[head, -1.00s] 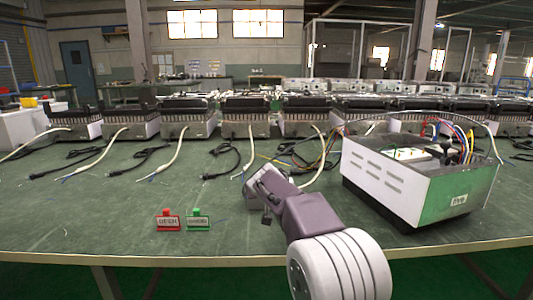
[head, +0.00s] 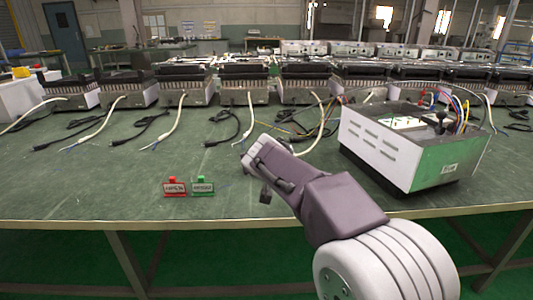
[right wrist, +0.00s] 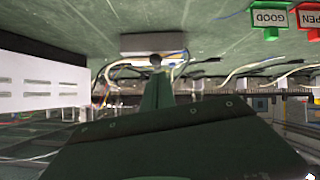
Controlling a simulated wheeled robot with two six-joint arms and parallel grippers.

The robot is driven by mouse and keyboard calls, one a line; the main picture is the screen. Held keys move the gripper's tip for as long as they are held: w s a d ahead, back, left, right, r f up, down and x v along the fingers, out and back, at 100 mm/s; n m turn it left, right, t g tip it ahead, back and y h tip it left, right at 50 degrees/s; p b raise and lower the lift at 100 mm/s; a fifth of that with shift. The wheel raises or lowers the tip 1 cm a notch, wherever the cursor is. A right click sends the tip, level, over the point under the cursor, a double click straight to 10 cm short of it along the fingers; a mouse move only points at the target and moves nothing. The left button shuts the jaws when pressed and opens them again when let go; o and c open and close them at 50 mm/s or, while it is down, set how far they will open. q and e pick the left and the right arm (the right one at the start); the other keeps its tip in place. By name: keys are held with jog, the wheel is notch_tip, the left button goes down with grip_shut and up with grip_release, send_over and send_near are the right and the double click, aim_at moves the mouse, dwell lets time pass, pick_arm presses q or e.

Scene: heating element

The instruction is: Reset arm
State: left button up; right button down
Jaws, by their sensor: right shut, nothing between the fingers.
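My right gripper (head: 254,156) is above the middle of the green table, left of the opened unit, its fingers small in the head view. In the right wrist view my shut, empty fingers (right wrist: 157,64) reach up from the bottom, with the scene upside down. The opened heating unit (head: 412,155), with white and green sides and coloured wires on top, stands on the table at the right. Its slotted white side (right wrist: 45,87) shows at the left in the right wrist view. My left gripper is not in view.
A red sign (head: 174,188) and a green sign (head: 203,187) stand near the table's (head: 110,199) front edge. A row of similar units (head: 184,86) with loose cables lines the back. The front left of the table is clear.

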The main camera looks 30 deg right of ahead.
jog(key=shift+s+a, duration=0.15)
jog(key=shift+s, duration=0.2)
jog(key=s+a+f+n+g+y+p, duration=0.25)
jog(key=s+a+f+g+p, duration=0.2)
jog(key=s+a+f, duration=0.5)
jog(key=s+a+f+n+g+y+p, duration=0.1)
jog(key=s+a+f+g+y+p, duration=0.35)
jog(key=s+f, duration=0.75)
notch_tip(320, 180, up, 37)
jog(key=w+a+p, duration=0.1)
jog(key=p, duration=3.6)
jog(key=shift+w+a+r, duration=0.2)
jog(key=shift+w+a, duration=0.1)
jog(key=shift+a, duration=0.05)
